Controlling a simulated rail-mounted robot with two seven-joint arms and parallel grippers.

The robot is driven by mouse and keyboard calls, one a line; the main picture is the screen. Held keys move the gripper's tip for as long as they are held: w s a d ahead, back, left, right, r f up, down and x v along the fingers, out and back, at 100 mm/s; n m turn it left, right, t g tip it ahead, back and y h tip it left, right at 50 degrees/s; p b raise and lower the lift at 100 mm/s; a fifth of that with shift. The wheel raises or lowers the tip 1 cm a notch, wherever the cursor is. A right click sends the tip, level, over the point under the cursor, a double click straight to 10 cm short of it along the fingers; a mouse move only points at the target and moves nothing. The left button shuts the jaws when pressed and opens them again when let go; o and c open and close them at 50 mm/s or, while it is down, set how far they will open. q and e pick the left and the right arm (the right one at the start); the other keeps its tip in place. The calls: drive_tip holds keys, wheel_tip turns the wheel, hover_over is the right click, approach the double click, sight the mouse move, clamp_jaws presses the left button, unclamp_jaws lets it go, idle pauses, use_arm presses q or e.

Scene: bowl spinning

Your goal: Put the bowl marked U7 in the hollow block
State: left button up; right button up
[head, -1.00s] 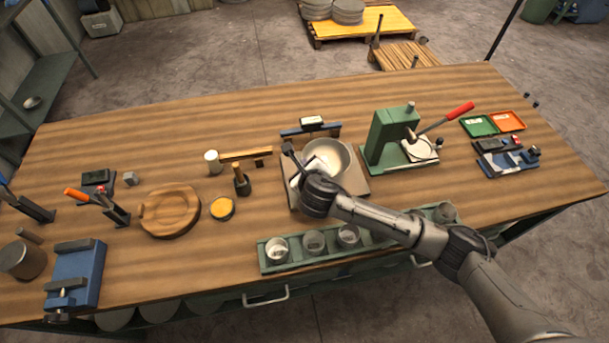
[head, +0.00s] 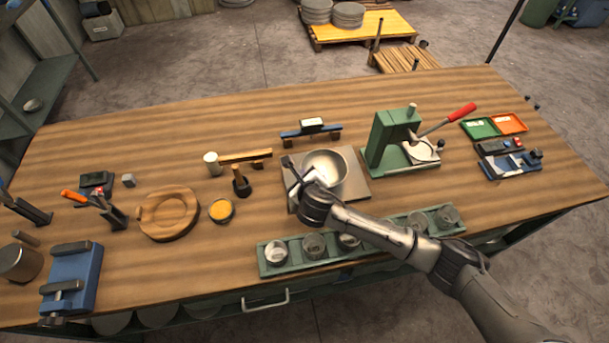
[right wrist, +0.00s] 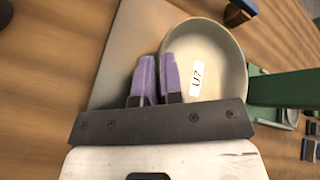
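The bowl marked U7 (head: 326,169) is pale and round, at or just above a flat square plate (head: 352,180) in the middle of the table; I cannot tell whether it touches. Its U7 label shows inside it in the right wrist view (right wrist: 228,65). My right gripper (right wrist: 159,78) has its purple fingers close together on either side of the bowl's near rim, one inside and one outside. In the head view the hand hides part of the bowl. The hollow block (head: 169,213), round and wooden with a shallow hollow, lies to the left and looks empty. My left gripper is not in view.
A green lever press (head: 388,138) stands right of the plate. A green tray of cups (head: 295,262) lies along the front edge. Between plate and block are a small dark-handled tool (head: 241,182) and a yellow-filled tin (head: 221,210).

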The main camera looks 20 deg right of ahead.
drive_tip(key=o, duration=0.4)
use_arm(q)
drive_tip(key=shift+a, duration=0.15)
use_arm(e)
drive_tip(key=shift+o, duration=0.3)
